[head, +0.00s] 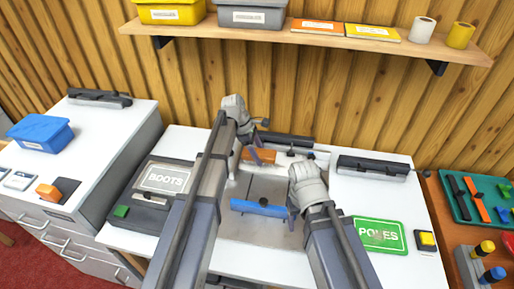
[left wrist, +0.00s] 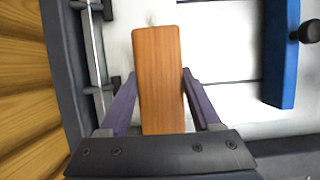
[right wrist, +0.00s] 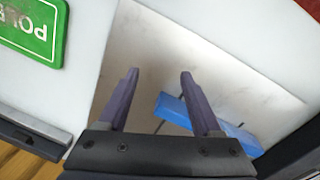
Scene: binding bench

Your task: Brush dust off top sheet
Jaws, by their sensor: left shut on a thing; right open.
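The brush, an orange-brown wooden block (left wrist: 158,60), is between the fingers of my left gripper (left wrist: 158,76), which is shut on it. In the head view the block (head: 262,155) is at the back edge of the pale sheet (head: 262,187). The sheet also shows in the right wrist view (right wrist: 150,45), with faint grey-brown smudges. My right gripper (right wrist: 159,75) is open and empty over the sheet. A blue bar (head: 258,208) lies across the sheet; one right finger overlaps it in the right wrist view. Contact between brush and sheet cannot be told.
A dark box labelled BOOTS (head: 165,179) stands left, with a green button (head: 121,211). A green POLES plate (head: 378,235) and a yellow button (head: 426,240) are at right. A dark bar (head: 373,166) lies at the back right. A shelf (head: 300,37) hangs above.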

